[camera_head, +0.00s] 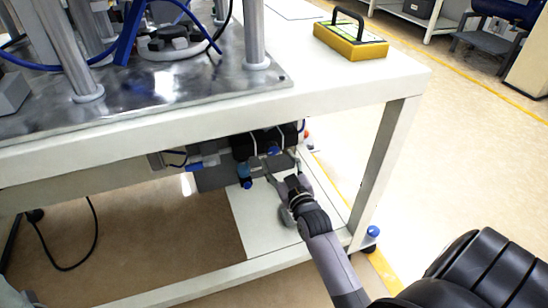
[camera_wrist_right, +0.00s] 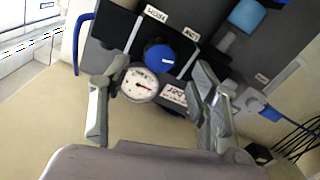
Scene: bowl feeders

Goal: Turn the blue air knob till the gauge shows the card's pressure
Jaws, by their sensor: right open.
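In the right wrist view, the blue air knob (camera_wrist_right: 160,57) sits on a dark unit, with a pale mark on its face. A round white gauge (camera_wrist_right: 141,84) with a red needle is just below it; its reading is too small to tell. A white label (camera_wrist_right: 173,94) with bar lettering, perhaps the pressure card, is beside the gauge; its number is not legible. My right gripper (camera_wrist_right: 158,80) is open, its fingers on either side of the gauge and knob, apparently holding nothing. In the head view my right gripper (camera_head: 276,165) is under the table edge at the unit. My left gripper is out of view.
The white table (camera_head: 410,75) overhangs the unit, and its leg (camera_head: 377,160) stands to the right of my arm. A yellow block with a black handle (camera_head: 350,45) lies on top. Blue fittings and a blue hose (camera_wrist_right: 80,40) are close to the gripper.

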